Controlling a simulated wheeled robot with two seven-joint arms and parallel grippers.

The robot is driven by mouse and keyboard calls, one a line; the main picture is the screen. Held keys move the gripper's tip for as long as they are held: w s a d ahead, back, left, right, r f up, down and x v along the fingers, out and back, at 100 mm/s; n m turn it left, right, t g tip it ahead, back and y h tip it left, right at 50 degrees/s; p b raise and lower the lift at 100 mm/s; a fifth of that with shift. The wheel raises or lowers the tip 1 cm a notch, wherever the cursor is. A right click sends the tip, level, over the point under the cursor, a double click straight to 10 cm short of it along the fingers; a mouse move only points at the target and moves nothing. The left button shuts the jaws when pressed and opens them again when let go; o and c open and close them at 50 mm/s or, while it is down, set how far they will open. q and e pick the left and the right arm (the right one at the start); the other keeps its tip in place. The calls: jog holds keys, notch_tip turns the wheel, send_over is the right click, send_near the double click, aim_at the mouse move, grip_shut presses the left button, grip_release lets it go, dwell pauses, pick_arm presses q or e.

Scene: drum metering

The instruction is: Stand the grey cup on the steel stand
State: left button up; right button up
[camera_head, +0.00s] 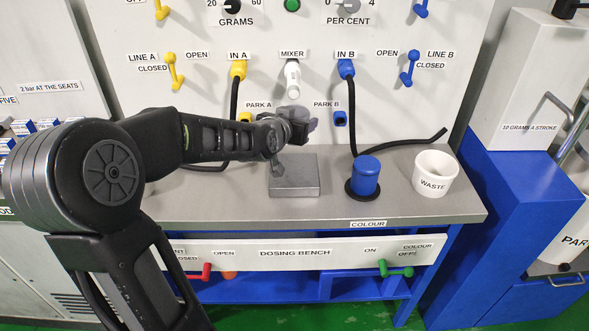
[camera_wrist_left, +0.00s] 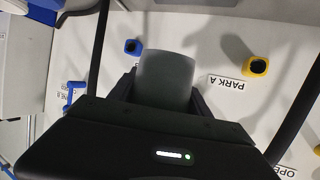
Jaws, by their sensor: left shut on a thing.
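My left gripper (camera_head: 297,128) reaches in from the left in the head view and is shut on the grey cup (camera_head: 312,125). Only a small part of the cup shows there, behind the fingers. In the left wrist view the grey cup (camera_wrist_left: 165,78) sits between the two dark fingers. The steel stand (camera_head: 294,178) is a low grey block on the bench top. The gripper and cup are above the stand, near its back edge, apart from its top. My right gripper is not in view.
A white waste cup (camera_head: 435,174) is farther right. A black hose (camera_head: 353,115) hangs from IN B and lies along the bench. The upright panel (camera_head: 210,100) is close behind the gripper.

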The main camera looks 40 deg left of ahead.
pick_arm(q)
jog(key=shift+f, duration=0.1)
send_over(298, 163)
notch_tip(298, 163, down, 6)
jog(key=shift+f, duration=0.1)
jog(key=shift+f, duration=1.75)
jog(key=shift+f+b, duration=0.15)
jog(key=shift+b, duration=0.2)
jog(key=o, duration=1.5)
